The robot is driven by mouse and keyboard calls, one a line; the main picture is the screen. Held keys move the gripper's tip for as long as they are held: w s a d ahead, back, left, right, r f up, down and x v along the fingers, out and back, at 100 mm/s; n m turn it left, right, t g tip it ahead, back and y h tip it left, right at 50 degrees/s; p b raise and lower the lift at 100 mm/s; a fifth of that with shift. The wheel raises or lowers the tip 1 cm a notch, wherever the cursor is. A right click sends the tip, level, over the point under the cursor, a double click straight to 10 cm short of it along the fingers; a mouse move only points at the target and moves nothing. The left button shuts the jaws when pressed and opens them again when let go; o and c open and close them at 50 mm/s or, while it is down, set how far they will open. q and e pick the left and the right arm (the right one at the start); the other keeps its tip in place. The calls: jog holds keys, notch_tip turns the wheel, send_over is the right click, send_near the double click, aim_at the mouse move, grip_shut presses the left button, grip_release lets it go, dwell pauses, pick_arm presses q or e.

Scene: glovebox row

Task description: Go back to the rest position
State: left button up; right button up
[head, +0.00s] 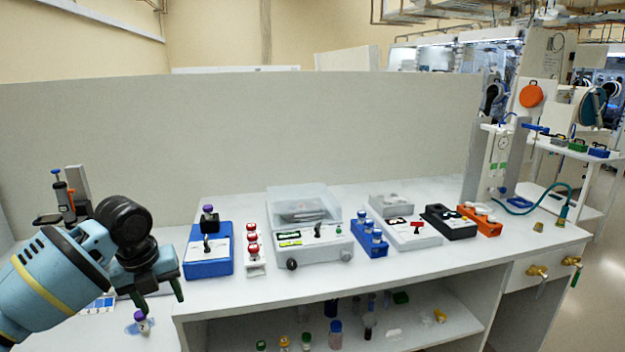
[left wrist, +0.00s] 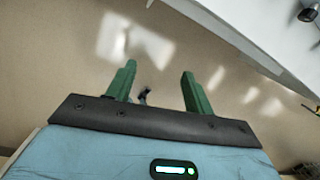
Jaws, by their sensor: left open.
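My left gripper (head: 159,294) is in the head view at the lower left, in front of the left end of the bench. Its dark green fingers point down and are apart. In the left wrist view, the left gripper (left wrist: 159,70) has its two green fingers wide open, with nothing held between them. Blurred beige floor shows beyond the fingertips. A purple-capped vial (head: 141,321) is just below the gripper in the head view, apart from the fingers. My right gripper is in neither view.
The white bench (head: 330,275) holds a blue vortex-like device (head: 208,262), a row of red-capped vials (head: 252,240), a clear-lidded instrument (head: 305,230), a blue rack (head: 370,242) and an orange rack (head: 480,221). Bottles stand on the shelf below. A grey partition (head: 230,130) stands behind.

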pick_arm(q)
jog(key=s+d+f+n+t+h, duration=0.1)
jog(key=s+d+f+n, duration=0.35)
jog(key=f, duration=0.45)
jog(key=s+d+f+n+t+h, duration=0.1)
jog(key=s+d+f+n+h, duration=0.25)
jog(key=f, duration=0.55)
jog(key=s+d+f+n+t+y, duration=0.1)
jog(key=s+d+f+n, duration=0.4)
jog(key=f, duration=0.4)
jog(key=s+a+f+n+t+y, duration=0.1)
jog(key=s+f+n+t, duration=0.1)
jog(key=s+n, duration=0.6)
jog(key=s+a+f+n+t+y, duration=0.1)
jog(key=s+f+n, duration=0.4)
jog(key=s, duration=1.2)
jog(key=a+n, duration=0.1)
jog(key=n, duration=0.1)
jog(key=shift+s+a+f+n+t, duration=0.2)
jog(key=shift+a+f+n+t, duration=0.05)
jog(key=shift+n+t, duration=0.15)
